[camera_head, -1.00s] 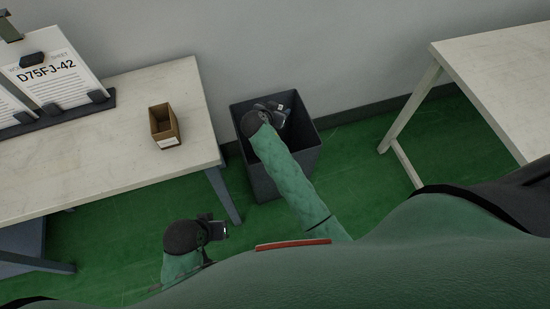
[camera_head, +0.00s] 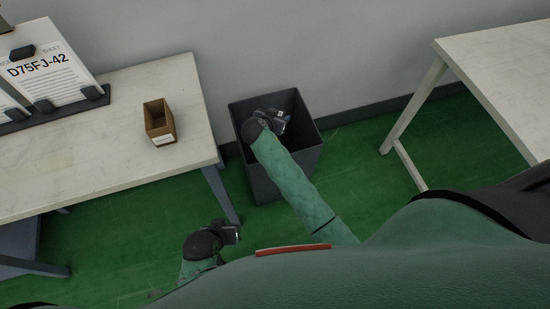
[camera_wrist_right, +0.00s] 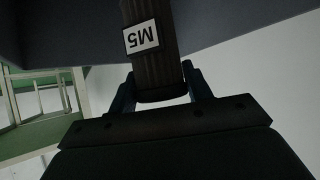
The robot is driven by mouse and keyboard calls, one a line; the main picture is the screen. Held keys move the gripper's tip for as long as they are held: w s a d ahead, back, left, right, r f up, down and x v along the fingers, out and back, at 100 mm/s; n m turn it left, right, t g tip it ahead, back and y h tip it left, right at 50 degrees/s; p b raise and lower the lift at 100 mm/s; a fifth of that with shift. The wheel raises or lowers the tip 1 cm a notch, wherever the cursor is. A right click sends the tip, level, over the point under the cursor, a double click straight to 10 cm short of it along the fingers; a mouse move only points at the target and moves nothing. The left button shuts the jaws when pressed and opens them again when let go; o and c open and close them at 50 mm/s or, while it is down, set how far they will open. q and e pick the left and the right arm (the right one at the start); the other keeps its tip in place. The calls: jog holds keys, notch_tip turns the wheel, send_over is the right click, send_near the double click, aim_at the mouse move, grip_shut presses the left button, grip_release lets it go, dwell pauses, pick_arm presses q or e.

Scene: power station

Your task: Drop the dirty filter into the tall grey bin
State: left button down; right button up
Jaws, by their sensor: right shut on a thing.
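The tall grey bin (camera_head: 268,180) stands on the green floor between two tables, its mouth open upward. My right gripper (camera_head: 283,121) is over the bin's mouth, small and partly hidden by its own wrist in the head view. In the right wrist view my right gripper (camera_wrist_right: 160,90) is shut on a dark ribbed filter (camera_wrist_right: 152,72) with a white label reading M5. The dark bin wall (camera_wrist_right: 230,22) shows behind the filter. My left gripper (camera_head: 232,233) is low at the bottom left, away from the bin; its fingers are too small to read.
A pale table (camera_head: 100,165) on the left holds a small open cardboard box (camera_head: 160,124) and a stand with a printed sheet (camera_head: 52,75). Another pale table (camera_head: 500,80) is at the right. Green floor (camera_head: 350,160) is clear between the bin and the right table.

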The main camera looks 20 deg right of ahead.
pick_arm(q)
jog(key=shift+f, duration=0.35)
pick_arm(e)
jog(key=shift+f, duration=0.1)
jog(key=o, duration=1.1)
jog(key=shift+o, duration=0.2)
jog(key=shift+s+a, duration=0.25)
pick_arm(q)
notch_tip(320, 180, down, 3)
jog(key=shift+w+d+f+b, duration=0.1)
jog(key=shift+w+d+b, duration=0.05)
jog(key=shift+b, duration=0.25)
pick_arm(e)
jog(key=v, duration=0.7)
jog(key=shift+r, duration=0.25)
